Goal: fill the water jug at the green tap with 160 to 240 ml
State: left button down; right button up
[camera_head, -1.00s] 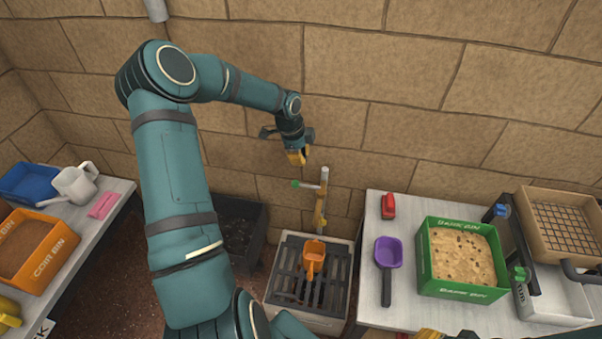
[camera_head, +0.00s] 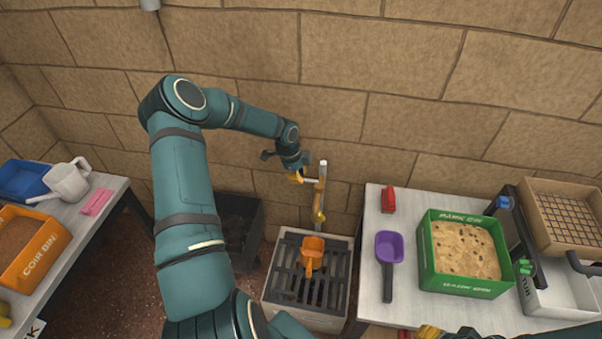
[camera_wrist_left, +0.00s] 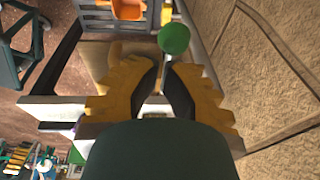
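The orange water jug (camera_head: 313,244) stands on the dark grate below the tap pipe (camera_head: 321,190), its handle toward me. It also shows at the top of the left wrist view (camera_wrist_left: 128,8). Its water level cannot be read. The tap's round green knob (camera_wrist_left: 174,38) is just beyond my left fingertips in the left wrist view; contact is unclear. In the head view my left gripper (camera_head: 298,178) covers the knob. Its orange fingertips are close together, and I cannot tell whether they are shut. Only part of my right gripper (camera_head: 430,332) shows at the bottom edge.
The right bench (camera_head: 405,310) holds a purple scoop (camera_head: 389,247), a red object (camera_head: 388,199) and a green bin (camera_head: 428,275). The left bench holds a white watering can (camera_head: 68,181), an orange coir bin (camera_head: 40,262) and a blue tray (camera_head: 22,180). A stone wall stands close behind the tap.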

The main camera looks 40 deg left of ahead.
dwell(0.3)
pick_arm(q)
jog(key=f, duration=0.2)
jog(key=a+f+h, duration=0.1)
jog(key=shift+s+f+t, duration=0.25)
jog(key=shift+t, duration=0.15)
pick_arm(e)
jog(key=shift+f, duration=0.2)
pick_arm(q)
jog(key=shift+d, duration=0.1)
dwell(3.0)
